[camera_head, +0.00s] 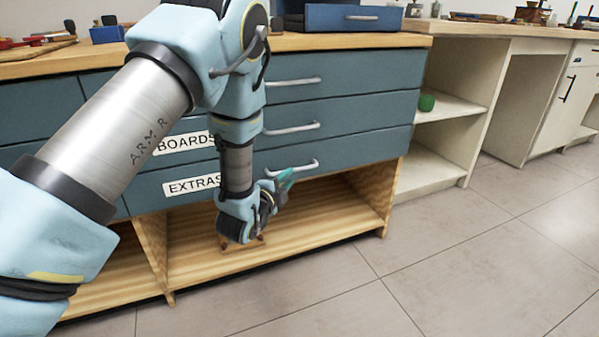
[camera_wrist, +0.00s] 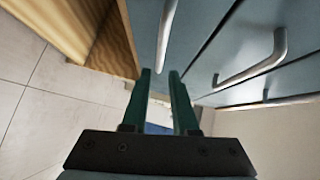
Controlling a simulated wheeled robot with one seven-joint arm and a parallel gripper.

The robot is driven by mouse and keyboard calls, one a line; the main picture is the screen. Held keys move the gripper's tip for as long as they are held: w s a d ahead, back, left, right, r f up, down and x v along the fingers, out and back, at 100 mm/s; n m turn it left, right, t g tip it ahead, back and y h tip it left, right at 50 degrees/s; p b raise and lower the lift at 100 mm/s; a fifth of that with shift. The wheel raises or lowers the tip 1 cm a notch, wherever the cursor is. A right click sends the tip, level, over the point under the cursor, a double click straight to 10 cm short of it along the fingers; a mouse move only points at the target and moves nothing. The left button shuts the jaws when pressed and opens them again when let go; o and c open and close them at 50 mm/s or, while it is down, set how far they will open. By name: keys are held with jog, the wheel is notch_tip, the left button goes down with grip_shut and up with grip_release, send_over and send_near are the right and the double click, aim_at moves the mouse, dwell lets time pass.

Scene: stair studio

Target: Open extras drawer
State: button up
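The extras drawer (camera_head: 345,180) is the bottom blue-grey drawer, with a white EXTRAS label (camera_head: 190,186) at its left. Its front is flush with the drawers above, so it looks closed. Its metal bar handle (camera_head: 305,169) shows at the fingertips, and a near bar handle also shows in the wrist view (camera_wrist: 166,32). My gripper (camera_head: 287,177) has green fingers pointing at this handle. In the wrist view my gripper (camera_wrist: 161,72) is open, with a gap between the fingers. The handle's end lies in line with that gap; I cannot tell whether they touch.
The BOARDS drawer (camera_head: 345,146) and a top drawer (camera_head: 345,77) sit above, both closed with bar handles. An open wooden shelf (camera_head: 330,215) lies below. A pale shelf unit (camera_head: 440,170) stands at the right. The tiled floor (camera_head: 400,260) in front is clear.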

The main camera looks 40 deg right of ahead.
aim_at(297, 170)
jog(key=b+x, duration=0.1)
jog(key=x, duration=0.7)
jog(key=shift+w, duration=0.1)
grip_shut()
dwell(1.2)
